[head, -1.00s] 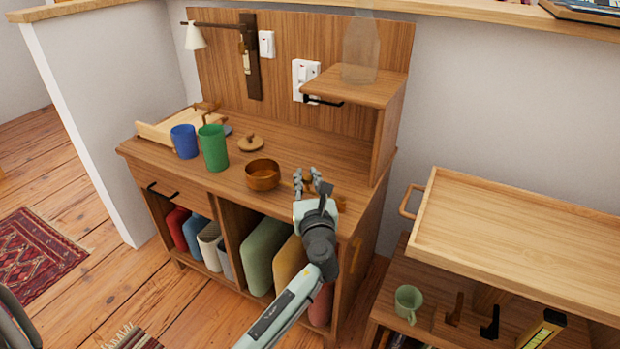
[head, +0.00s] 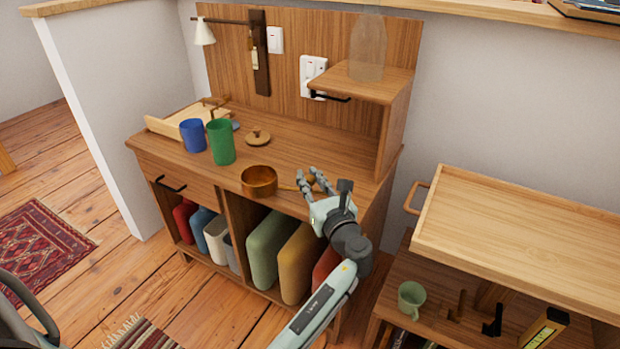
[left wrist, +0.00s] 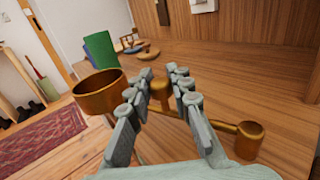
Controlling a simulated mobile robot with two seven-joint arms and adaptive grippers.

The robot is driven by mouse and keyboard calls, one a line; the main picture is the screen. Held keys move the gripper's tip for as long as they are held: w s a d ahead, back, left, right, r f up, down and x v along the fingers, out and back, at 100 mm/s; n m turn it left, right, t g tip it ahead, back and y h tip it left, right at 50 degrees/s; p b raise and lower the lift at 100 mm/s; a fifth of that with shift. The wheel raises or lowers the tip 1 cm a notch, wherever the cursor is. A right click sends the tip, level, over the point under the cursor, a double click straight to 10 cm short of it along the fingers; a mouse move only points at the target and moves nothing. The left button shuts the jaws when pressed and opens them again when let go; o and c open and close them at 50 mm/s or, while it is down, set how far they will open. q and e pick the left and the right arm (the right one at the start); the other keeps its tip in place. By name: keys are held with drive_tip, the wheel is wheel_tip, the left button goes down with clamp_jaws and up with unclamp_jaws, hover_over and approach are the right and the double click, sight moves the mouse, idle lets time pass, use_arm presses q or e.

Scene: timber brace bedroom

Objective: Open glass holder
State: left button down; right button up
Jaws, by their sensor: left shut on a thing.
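A clear glass bottle (head: 368,48) stands on a small raised wooden shelf (head: 392,88) at the cabinet's right end. A black handle (head: 330,97) sits under the shelf's front edge; I cannot tell for sure which part is the glass holder. My left gripper (head: 312,181) is low at the cabinet's front right edge, away from that handle.
A blue cup (head: 193,135), a green cup (head: 220,141) and a wooden lid (head: 257,137) stand on the cabinet top. A drawer with a black handle (head: 170,185) is at front left. A wooden tray table (head: 520,230) is at right.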

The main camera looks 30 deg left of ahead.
use_arm(q)
drive_tip(key=c, duration=1.3)
unclamp_jaws()
